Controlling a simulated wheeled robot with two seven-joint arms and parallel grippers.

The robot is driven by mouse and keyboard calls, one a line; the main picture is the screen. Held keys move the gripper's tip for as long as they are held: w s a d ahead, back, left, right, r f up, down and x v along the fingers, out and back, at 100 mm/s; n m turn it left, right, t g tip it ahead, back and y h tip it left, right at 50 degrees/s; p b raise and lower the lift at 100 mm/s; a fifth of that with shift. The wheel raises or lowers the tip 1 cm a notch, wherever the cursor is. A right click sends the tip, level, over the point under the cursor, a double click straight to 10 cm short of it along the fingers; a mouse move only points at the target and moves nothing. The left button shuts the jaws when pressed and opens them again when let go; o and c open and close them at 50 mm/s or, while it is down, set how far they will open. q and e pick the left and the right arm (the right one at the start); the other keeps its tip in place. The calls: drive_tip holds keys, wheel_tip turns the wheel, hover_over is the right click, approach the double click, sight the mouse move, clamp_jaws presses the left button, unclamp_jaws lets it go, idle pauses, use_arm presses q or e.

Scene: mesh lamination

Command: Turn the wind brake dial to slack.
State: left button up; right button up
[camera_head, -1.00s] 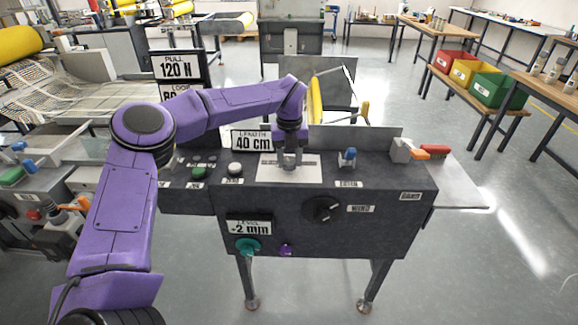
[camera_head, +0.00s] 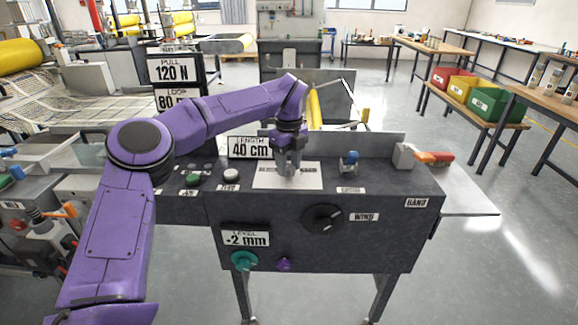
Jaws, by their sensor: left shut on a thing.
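A black round dial (camera_head: 323,218) with a pale pointer mark sits on the front of the dark console, beside a label reading WIND (camera_head: 364,217). Its pointer slants toward the right. My left gripper (camera_head: 290,172) points straight down at a white plate (camera_head: 309,179) on the console top, above and behind that dial and apart from it. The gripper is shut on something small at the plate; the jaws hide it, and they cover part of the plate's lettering. My right gripper is out of view.
The console top (camera_head: 390,182) also carries a blue-topped toggle (camera_head: 350,160), a white button (camera_head: 231,175) and a green button (camera_head: 192,180). A LENGTH 40 cm sign (camera_head: 250,148) stands close left of my gripper. Teal (camera_head: 243,261) and purple (camera_head: 284,264) knobs sit low on the front.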

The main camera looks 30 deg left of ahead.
sight(288, 167)
use_arm(q)
drive_tip(key=shift+a, duration=0.1)
drive_tip(key=o, duration=1.1)
drive_tip(key=shift+a+f, duration=0.1)
drive_tip(key=shift+c, duration=0.2)
wheel_tip(288, 167, up, 11)
drive_tip(key=p, duration=0.1)
drive_tip(key=shift+f, duration=0.2)
drive_tip(key=shift+f, duration=0.1)
